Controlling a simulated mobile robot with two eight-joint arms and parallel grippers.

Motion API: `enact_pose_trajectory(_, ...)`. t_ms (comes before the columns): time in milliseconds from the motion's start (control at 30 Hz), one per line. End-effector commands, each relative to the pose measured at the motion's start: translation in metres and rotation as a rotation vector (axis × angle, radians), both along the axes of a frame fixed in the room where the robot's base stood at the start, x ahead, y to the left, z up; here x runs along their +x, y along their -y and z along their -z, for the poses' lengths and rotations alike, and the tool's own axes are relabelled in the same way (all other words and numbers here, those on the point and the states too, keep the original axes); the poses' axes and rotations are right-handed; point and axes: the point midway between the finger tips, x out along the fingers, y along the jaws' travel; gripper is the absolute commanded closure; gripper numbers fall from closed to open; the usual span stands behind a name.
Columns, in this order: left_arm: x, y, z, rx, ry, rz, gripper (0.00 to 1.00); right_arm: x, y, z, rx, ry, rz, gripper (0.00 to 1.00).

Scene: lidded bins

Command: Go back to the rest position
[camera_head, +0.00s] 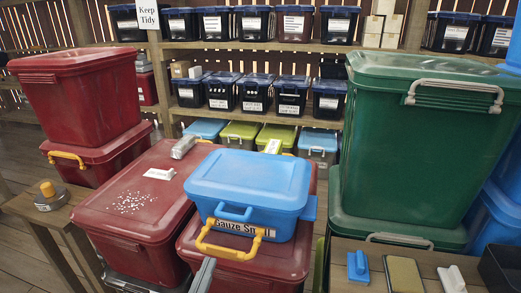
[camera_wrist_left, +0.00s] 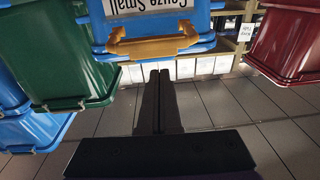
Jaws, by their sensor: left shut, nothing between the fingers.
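My left gripper (camera_head: 205,273) shows at the bottom middle of the head view, just in front of the red bins. In the left wrist view its fingers (camera_wrist_left: 160,76) are shut together with nothing between them. A blue lidded bin (camera_head: 250,185) labelled "Gauze Small" sits on a red bin (camera_head: 250,268). The blue bin's yellow handle (camera_head: 228,244) hangs at its front. In the left wrist view, which is upside down, the yellow handle (camera_wrist_left: 152,46) is beyond the fingertips, apart from them in the picture. My right gripper is not in view.
Stacked red bins (camera_head: 75,95) stand at left, a large green bin (camera_head: 425,150) at right. A wooden stand (camera_head: 48,205) is at lower left. A bench (camera_head: 345,260) at lower right holds a brush and a sponge.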

Motion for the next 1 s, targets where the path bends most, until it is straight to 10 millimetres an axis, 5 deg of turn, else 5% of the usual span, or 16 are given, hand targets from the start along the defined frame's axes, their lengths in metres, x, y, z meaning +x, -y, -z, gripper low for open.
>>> enact_pose_trajectory(167, -0.004, -0.027, 0.047, 0.047, -0.394, -0.085, 1.0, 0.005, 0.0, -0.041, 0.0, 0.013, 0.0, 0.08)
enact_pose_trajectory(400, -0.059, -0.048, 0.104, 0.081, -0.919, -0.133, 1.0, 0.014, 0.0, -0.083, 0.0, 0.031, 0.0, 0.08)
enact_pose_trajectory(633, -0.099, -0.051, 0.12, 0.088, -1.159, -0.128, 1.0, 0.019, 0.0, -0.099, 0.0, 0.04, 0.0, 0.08)
enact_pose_trajectory(1000, -0.103, -0.051, 0.123, 0.089, -1.18, -0.127, 1.0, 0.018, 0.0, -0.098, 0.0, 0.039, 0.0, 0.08)
